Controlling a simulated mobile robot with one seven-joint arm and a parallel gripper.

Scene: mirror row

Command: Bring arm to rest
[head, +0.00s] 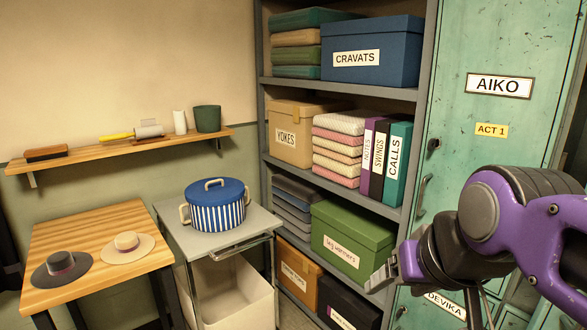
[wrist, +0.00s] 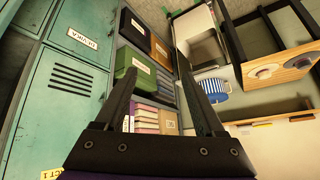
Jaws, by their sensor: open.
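My arm, purple and black, reaches in from the right of the head view. My gripper (head: 385,279) is at its left end, in front of the lower shelves near the green box. In the wrist view my gripper (wrist: 188,78) shows two dark fingers spread wide apart with nothing held between them. The shelf unit's boxes and folded cloths show behind the fingers. The arm partly hides the teal locker (head: 480,140) in the head view.
The shelf unit (head: 430,50) holds a blue box (head: 385,72), a green box (head: 350,238) and several binders. A striped pot (head: 215,212) stands on a grey cart (head: 250,222). Two hats lie on a wooden table (head: 115,215). A wall shelf (head: 80,163) holds brushes and cups.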

